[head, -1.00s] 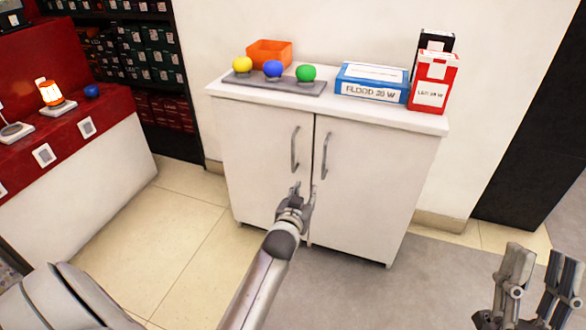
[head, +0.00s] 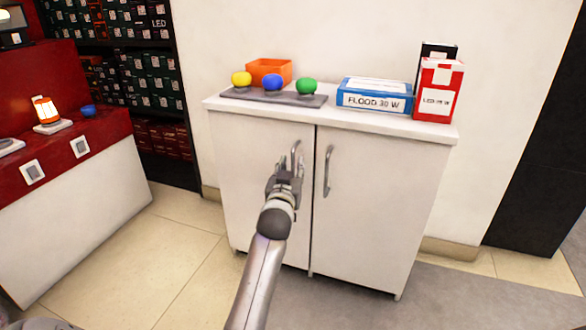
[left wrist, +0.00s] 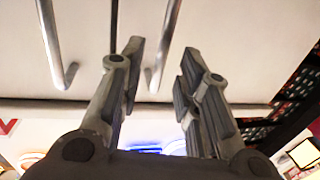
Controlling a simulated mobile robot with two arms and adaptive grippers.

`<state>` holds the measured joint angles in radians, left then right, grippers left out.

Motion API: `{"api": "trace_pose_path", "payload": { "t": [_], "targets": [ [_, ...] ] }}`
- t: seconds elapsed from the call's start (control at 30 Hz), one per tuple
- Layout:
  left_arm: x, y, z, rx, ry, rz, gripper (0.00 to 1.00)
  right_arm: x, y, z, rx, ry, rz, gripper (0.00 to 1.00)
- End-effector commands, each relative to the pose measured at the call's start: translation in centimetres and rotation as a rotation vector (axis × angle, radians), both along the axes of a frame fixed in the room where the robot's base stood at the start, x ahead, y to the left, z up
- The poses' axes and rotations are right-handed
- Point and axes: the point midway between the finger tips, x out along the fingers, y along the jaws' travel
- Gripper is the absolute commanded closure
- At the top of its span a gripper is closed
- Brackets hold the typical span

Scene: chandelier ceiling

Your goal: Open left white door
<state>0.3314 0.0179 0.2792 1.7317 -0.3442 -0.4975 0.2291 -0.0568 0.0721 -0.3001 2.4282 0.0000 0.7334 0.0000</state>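The white cabinet's left door (head: 240,165) looks closed, flush beside the right door (head: 370,190). Its curved metal handle (head: 297,149) is near the middle seam, its lower part hidden by my left gripper (head: 289,166). This gripper is open, in front of the handle. In the left wrist view, the left door's handle (left wrist: 166,45) shows in the gap between the spread fingers of the gripper (left wrist: 160,65). I cannot tell whether they touch it. The right door's handle (head: 327,171) is apart from the gripper. My right gripper is out of view.
On the cabinet top (head: 330,112) are a grey tray (head: 240,96) with yellow, blue and green bulbs, an orange bin (head: 283,66), a blue box (head: 374,94) and a red box (head: 437,90). A red-topped counter (head: 100,130) stands left. Floor before the cabinet is clear.

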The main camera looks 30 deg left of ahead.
Motion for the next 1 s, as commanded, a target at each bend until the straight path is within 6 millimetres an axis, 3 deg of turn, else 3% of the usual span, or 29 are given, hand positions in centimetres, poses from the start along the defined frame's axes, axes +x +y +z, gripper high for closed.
{"api": "trace_pose_path", "payload": {
  "t": [0.27, 0.67, 0.9, 1.0],
  "targets": [
    [2.7, 1.2, -0.1, 0.000, 0.000, -0.001, 0.69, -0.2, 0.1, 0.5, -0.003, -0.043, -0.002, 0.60],
    [3.2, 1.4, 0.0, 0.000, 0.000, -0.001, 0.69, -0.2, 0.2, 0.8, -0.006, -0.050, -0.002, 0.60],
    [3.1, 1.4, 0.0, 0.000, 0.000, -0.001, 1.00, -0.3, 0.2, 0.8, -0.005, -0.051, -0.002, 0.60],
    [3.1, 1.4, 0.0, 0.000, 0.000, -0.001, 1.00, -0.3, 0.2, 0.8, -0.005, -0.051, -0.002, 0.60]
  ]
}}
